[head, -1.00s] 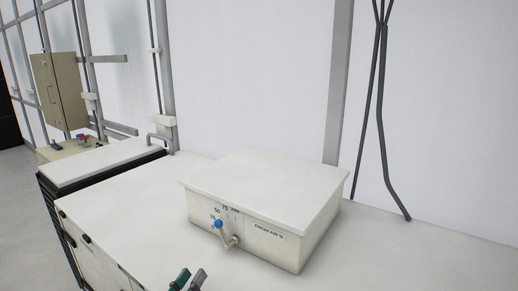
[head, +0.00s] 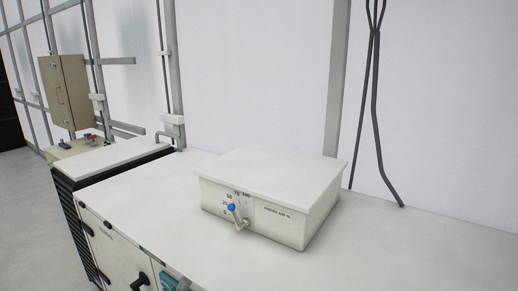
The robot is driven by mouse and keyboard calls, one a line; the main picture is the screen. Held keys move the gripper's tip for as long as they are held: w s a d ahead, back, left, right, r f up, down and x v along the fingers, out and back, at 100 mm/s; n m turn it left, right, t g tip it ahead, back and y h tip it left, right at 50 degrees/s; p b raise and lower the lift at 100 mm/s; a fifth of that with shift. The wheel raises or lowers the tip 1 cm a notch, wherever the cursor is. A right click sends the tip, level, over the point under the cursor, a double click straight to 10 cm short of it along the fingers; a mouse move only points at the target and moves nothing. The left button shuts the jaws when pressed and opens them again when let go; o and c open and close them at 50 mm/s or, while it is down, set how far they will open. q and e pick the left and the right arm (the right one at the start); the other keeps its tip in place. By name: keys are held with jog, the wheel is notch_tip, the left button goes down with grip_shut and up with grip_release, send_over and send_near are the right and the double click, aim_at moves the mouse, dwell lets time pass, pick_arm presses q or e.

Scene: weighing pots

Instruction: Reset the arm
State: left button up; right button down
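No whole arm is in view. A small teal and grey piece (head: 174,283) shows at the bottom edge, left of the middle, in front of the long white cabinet. It may be the tips of a gripper, but it is cut off by the frame. I cannot tell for sure which arm it belongs to or whether it holds anything. A white control box (head: 270,196) stands on the cabinet top. Its front has a dial scale and a lever with a blue knob (head: 232,208). The lever points up and to the left.
The long white cabinet top (head: 400,250) is clear around the box. Black handles (head: 140,282) stick out from the cabinet's front. A lower unit with black fins (head: 72,215) stands at its left end. A beige wall box (head: 65,92) and dark cables (head: 375,110) are behind.

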pick_arm(q)
jog(key=s+a+f+n+g+y, duration=0.45)
jog(key=s+f+n+g, duration=0.55)
jog(key=n, duration=0.8)
jog(key=s+d+f+n+g+h, duration=0.1)
jog(key=s+f+n+g, duration=0.2)
jog(key=s, duration=0.6)
jog(key=s+d+f+n+g+h, duration=0.1)
jog(key=s+f+n+g+h, duration=0.2)
jog(key=s, duration=0.6)
notch_tip(320, 180, down, 27)
jog(key=s+y, duration=0.1)
jog(key=s, duration=0.1)
jog(key=s+a+f+g, duration=0.1)
jog(key=s+a+f, duration=0.1)
jog(key=s+f, duration=1.3)
jog(key=shift+s+a+n, duration=0.25)
jog(key=shift+a+n, duration=0.05)
jog(key=shift+a, duration=0.1)
jog(key=shift+y, duration=0.25)
